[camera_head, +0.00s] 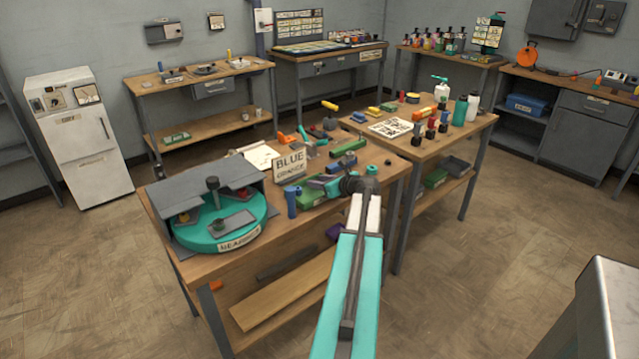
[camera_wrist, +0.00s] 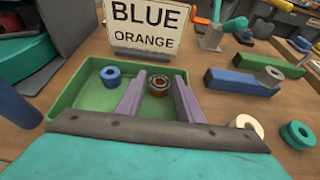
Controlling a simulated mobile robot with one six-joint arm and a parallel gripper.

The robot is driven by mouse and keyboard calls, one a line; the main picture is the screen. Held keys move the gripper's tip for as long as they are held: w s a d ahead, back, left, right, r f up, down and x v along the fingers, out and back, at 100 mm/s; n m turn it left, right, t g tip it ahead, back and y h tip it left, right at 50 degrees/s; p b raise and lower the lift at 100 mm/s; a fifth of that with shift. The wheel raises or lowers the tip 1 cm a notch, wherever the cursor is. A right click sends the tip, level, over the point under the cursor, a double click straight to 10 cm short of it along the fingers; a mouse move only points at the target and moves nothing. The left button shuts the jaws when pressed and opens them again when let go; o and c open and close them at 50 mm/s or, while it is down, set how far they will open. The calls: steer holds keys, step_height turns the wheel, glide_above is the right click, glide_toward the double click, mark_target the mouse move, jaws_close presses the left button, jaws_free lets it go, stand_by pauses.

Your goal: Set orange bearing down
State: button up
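The orange bearing (camera_wrist: 158,86), a brown-orange ring with a metallic rim, is in the green tray (camera_wrist: 75,112) in the wrist view. My gripper (camera_wrist: 159,82) reaches over the tray with its two purple fingers on either side of this bearing. A narrow gap shows between the bearing and each finger, so the gripper looks open around it. A blue bearing (camera_wrist: 110,76) lies in the tray to the left. A sign (camera_wrist: 145,22) reading BLUE and ORANGE stands behind the tray. In the head view my gripper (camera_head: 325,184) is at the tray, and the bearing cannot be made out.
A teal turntable (camera_head: 225,224) under a grey cover is at the bench's left. A blue cylinder (camera_head: 292,203) stands left of the tray. Right of the tray are a blue block (camera_wrist: 240,82), a green block (camera_wrist: 272,62), a cream ring (camera_wrist: 246,124) and a teal ring (camera_wrist: 296,134).

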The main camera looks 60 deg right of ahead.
steer(key=v, duration=1.2)
steer(key=shift+b, duration=0.4)
steer(key=shift+s+f, duration=0.1)
